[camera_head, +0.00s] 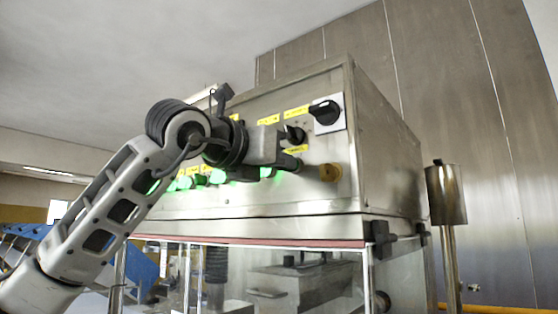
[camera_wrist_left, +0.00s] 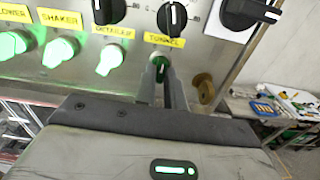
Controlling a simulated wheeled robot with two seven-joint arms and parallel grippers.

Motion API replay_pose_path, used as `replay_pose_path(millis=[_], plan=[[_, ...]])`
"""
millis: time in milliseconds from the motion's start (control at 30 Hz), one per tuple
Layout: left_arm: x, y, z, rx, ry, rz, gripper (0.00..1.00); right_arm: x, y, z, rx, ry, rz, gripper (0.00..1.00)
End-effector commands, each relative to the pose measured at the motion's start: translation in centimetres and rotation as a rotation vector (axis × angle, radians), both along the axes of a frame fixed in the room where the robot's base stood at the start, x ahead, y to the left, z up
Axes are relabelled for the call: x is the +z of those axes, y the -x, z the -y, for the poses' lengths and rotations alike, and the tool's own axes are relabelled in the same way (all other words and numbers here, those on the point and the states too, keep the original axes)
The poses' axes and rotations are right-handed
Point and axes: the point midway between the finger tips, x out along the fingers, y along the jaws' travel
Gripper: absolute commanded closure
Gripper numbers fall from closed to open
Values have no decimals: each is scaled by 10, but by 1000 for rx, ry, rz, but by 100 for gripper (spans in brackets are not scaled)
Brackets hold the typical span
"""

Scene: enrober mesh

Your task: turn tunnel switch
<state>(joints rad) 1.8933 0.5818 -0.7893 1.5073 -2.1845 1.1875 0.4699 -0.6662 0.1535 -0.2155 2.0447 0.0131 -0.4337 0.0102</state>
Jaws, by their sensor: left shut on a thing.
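The tunnel switch (camera_wrist_left: 160,66) is a small greenish knob under the yellow TUNNEL label (camera_wrist_left: 164,40) on the steel control panel (camera_head: 222,196). My left gripper (camera_wrist_left: 162,80) has its two dark fingers closed around this knob in the left wrist view. In the head view my left gripper (camera_head: 292,162) reaches the panel from the left, and its fingers mostly hide the knob. The knob's exact angle is hard to tell. My right gripper is in neither view.
Several green-lit switches (camera_wrist_left: 110,58) stand in a row left of the tunnel switch. A black rotary knob (camera_head: 325,112) and smaller black knob (camera_head: 294,134) sit above. A brass-coloured round fitting (camera_head: 330,172) is close on the right. A steel post (camera_head: 447,195) stands beside the cabinet.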

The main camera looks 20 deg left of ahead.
Motion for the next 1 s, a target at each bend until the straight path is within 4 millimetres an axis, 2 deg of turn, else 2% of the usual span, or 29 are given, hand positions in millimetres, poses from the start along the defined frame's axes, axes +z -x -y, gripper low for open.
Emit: replay_pose_path(millis=[500, 1000], plan=[[3, 1, -1, 1, -364, 139, 100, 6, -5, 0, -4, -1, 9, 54], [3, 1, -1, 1, -465, 176, 100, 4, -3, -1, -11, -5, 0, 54]])
